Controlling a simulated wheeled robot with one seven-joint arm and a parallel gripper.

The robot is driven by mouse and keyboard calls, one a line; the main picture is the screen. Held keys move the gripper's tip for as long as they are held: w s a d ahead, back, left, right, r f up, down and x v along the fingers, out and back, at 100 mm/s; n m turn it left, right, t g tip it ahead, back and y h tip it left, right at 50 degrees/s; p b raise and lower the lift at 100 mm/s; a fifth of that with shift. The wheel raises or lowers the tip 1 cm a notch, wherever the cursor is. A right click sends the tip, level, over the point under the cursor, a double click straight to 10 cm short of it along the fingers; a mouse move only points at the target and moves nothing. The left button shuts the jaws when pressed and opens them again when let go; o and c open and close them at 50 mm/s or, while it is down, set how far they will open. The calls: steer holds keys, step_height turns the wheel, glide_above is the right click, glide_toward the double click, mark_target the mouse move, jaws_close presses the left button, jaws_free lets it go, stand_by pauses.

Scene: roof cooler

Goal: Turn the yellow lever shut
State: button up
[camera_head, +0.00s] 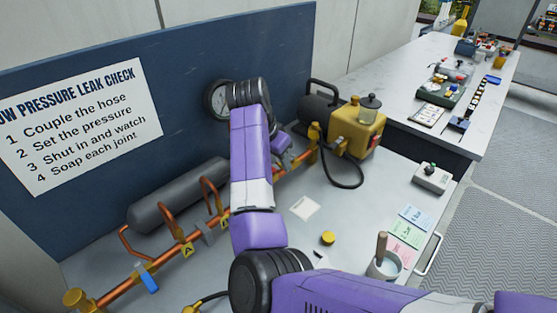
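A copper pipe (112,294) with brass fittings runs along the bench below the blue back panel. A blue lever (148,282) sits on its near left part. I cannot clearly make out a yellow lever; my arm covers the middle of the pipe. A yellow-brass upright fitting (314,131) stands at the pipe's far right end. My arm reaches up over the bench and bends down behind its own forearm. A small purple part of my wrist or gripper (281,145) shows beside the pipe, left of that fitting. My fingers are hidden.
A grey cylinder (180,196) lies behind the pipe, and a gauge (216,100) is on the panel. A yellow pump (357,128) with a black hose stands at the right. A yellow cap (328,238) and a pot with a brush (384,265) are in front.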

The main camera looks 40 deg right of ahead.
steer(key=shift+c, duration=0.2)
jaws_close()
steer(key=shift+s+p, duration=0.15)
steer(key=shift+p, duration=0.2)
steer(key=s+d+n+t+y+p, duration=0.4)
steer(key=s+d+n+p, duration=0.1)
steer(key=n+p, duration=1.2)
steer(key=shift+s+d, duration=0.35)
steer(key=shift+d, duration=0.45)
steer(key=shift+p, duration=0.3)
